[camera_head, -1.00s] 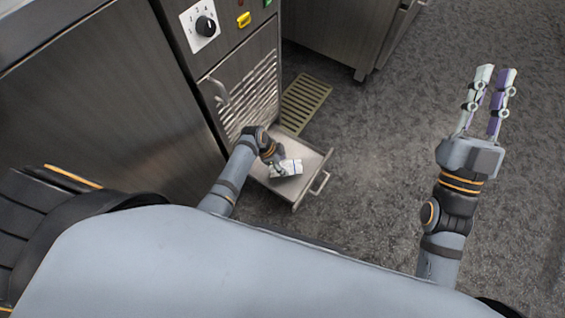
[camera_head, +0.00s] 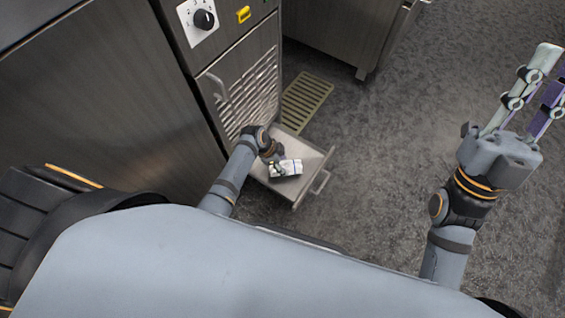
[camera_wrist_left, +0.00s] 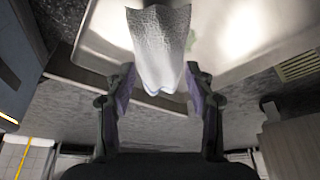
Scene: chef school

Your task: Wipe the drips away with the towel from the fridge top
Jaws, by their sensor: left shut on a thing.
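The towel (camera_head: 289,167), white with a thin dark stripe, is low over the pulled-out metal tray (camera_head: 317,160) in the head view. My left gripper (camera_head: 277,166) is shut on it. In the left wrist view, the white textured towel (camera_wrist_left: 160,40) hangs between the fingertips of my left gripper (camera_wrist_left: 160,78), over the pale tray. A small greenish patch (camera_wrist_left: 190,40) shows beside the towel; I cannot tell whether it is a drip. My right gripper (camera_head: 540,85) is empty, its fingers apart, high at the right and partly cut off by the frame edge.
The tray juts from below a steel unit with a slatted door (camera_head: 252,95) and a dial (camera_head: 204,19). A steel cabinet (camera_head: 90,100) stands at the left. A yellowish floor grate (camera_head: 306,100) lies behind the tray. The grey floor (camera_head: 390,130) to the right is clear.

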